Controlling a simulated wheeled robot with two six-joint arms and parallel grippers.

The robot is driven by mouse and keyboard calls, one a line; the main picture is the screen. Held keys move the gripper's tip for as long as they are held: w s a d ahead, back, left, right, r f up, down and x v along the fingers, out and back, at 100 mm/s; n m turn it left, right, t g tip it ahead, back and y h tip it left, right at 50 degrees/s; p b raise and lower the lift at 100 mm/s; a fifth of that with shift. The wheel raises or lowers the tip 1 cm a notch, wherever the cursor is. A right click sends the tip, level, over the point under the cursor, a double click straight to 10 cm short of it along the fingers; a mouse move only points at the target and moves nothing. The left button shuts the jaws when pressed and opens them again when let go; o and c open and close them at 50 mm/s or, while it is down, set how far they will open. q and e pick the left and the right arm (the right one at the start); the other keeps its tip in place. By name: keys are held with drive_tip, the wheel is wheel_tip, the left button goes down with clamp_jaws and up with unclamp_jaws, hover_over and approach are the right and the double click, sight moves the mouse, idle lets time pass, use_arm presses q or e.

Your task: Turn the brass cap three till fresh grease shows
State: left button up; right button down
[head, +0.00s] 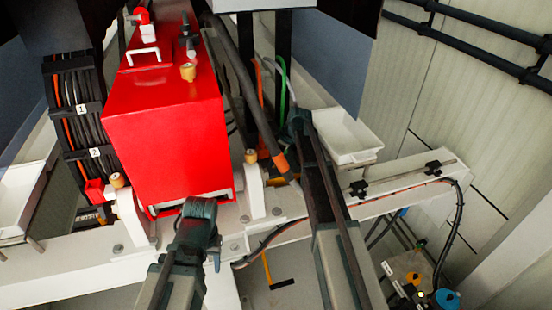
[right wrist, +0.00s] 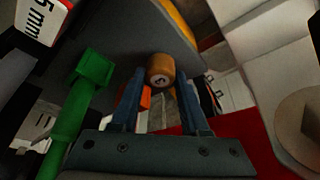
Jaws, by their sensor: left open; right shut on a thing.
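The red pump housing (head: 165,130) fills the left middle of the head view. My left gripper (head: 199,208) is open, low before the housing. No grease is visible.
A white tray (head: 345,138) stands right of the right arm. A dark tool with an orange end (head: 280,161) lies close to that arm. Cables with tags 1 and 2 (head: 82,110) run left of the housing. A green part (right wrist: 85,110) stands beside the right gripper.

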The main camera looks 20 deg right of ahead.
drive_tip(key=m+h, duration=0.1)
drive_tip(key=m, duration=0.2)
drive_tip(key=shift+s+a+m+t, duration=0.1)
drive_tip(key=shift+m+t, duration=0.2)
drive_tip(key=shift+t, duration=0.1)
drive_tip(key=shift+m+t+h, duration=0.3)
drive_tip(key=shift+m+h, duration=0.5)
drive_tip(key=shift+m, duration=1.2)
drive_tip(key=shift+c, duration=2)
unclamp_jaws()
